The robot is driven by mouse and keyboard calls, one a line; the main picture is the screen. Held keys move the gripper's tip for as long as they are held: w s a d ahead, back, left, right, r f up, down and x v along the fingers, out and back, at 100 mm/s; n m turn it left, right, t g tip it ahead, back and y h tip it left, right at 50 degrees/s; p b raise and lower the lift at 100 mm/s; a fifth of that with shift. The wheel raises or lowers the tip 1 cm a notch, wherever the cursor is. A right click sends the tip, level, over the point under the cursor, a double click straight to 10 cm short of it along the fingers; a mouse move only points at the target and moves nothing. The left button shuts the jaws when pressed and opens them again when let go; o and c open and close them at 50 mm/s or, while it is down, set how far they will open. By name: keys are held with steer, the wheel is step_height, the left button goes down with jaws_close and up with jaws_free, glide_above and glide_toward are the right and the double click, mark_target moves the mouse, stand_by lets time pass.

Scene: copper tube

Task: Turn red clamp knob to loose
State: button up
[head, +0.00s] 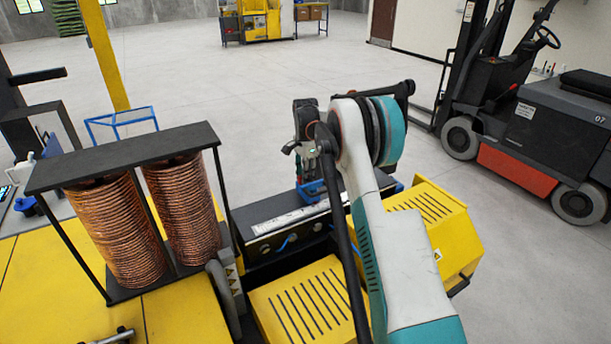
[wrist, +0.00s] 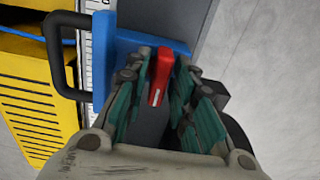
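The red clamp knob (wrist: 161,77) is an upright bar in the middle of the wrist view, beside a blue clamp block (wrist: 104,55). My gripper (wrist: 165,62) has one finger on each side of the knob. The fingertips lean in and appear to press on it, though the contact itself is partly hidden. In the head view, my gripper (head: 306,165) points down over the dark rail of the yellow machine. Part of the blue clamp (head: 312,190) shows below it.
A black loop handle (wrist: 55,55) stands left of the block in the wrist view. A white scale (head: 290,217) runs along the dark rail. Two copper coils (head: 112,235) in a black frame stand left. Yellow slotted covers (head: 310,308) lie in front. A forklift (head: 540,120) is parked right.

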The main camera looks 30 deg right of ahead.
jaws_close()
steer(key=shift+b, duration=0.3)
steer(key=n+b, duration=0.3)
steer(key=shift+f+n, duration=0.15)
steer(key=shift+n, duration=0.25)
steer(key=n+b, duration=0.3)
steer(key=n, duration=0.3)
steer(key=shift+b, duration=0.4)
steer(key=n+b, duration=0.1)
steer(key=n, duration=0.3)
steer(key=shift+r+n+b, duration=0.2)
steer(key=shift+n+b, duration=0.4)
steer(key=shift+n, duration=1.4)
